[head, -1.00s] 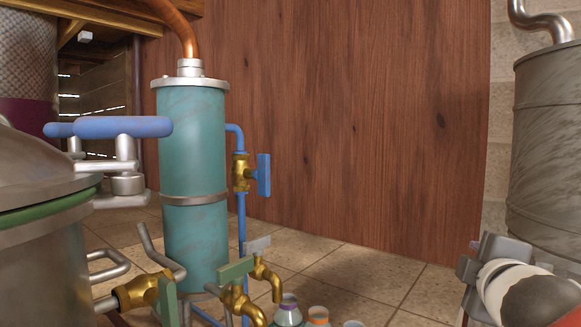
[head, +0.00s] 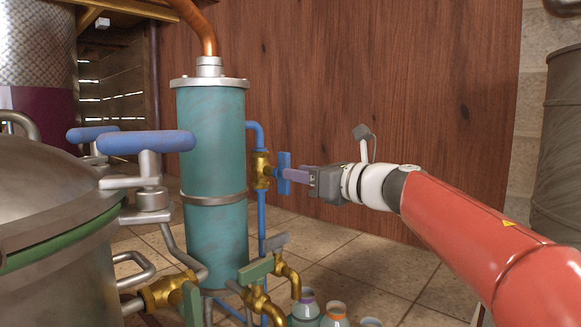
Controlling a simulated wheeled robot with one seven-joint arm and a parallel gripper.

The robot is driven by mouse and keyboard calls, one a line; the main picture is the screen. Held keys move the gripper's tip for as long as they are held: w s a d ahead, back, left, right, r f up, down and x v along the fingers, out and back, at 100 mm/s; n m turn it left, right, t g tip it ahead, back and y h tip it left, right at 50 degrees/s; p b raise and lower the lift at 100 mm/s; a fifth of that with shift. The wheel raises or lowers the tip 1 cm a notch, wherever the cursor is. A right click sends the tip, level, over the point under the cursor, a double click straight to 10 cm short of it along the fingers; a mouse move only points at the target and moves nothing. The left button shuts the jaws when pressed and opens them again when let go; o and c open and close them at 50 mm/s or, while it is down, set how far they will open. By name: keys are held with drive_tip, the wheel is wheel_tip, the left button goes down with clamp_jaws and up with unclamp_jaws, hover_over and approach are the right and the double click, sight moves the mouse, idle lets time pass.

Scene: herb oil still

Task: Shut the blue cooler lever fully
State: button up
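The blue cooler lever (head: 284,161) stands upright on a brass valve (head: 261,170), roughly in line with the thin blue pipe (head: 262,210) beside the teal cooler cylinder (head: 212,140). My gripper (head: 290,175) comes in from the right, level with the lever's middle. Its purple-grey fingertips are at the lever and seem to overlap or touch it. The fingers are seen side-on, so the gap between them is hidden. I cannot tell whether they are closed on the lever.
A metal pot (head: 50,215) with blue clamp handles (head: 146,142) stands at the left. Brass taps (head: 287,275) and small bottles (head: 335,315) sit below the lever. A wooden wall (head: 380,90) is behind; a grey drum (head: 556,150) stands at the right.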

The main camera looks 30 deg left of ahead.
drive_tip(key=x, duration=0.3)
drive_tip(key=shift+a+p, duration=0.25)
drive_tip(key=shift+p, duration=0.05)
clamp_jaws()
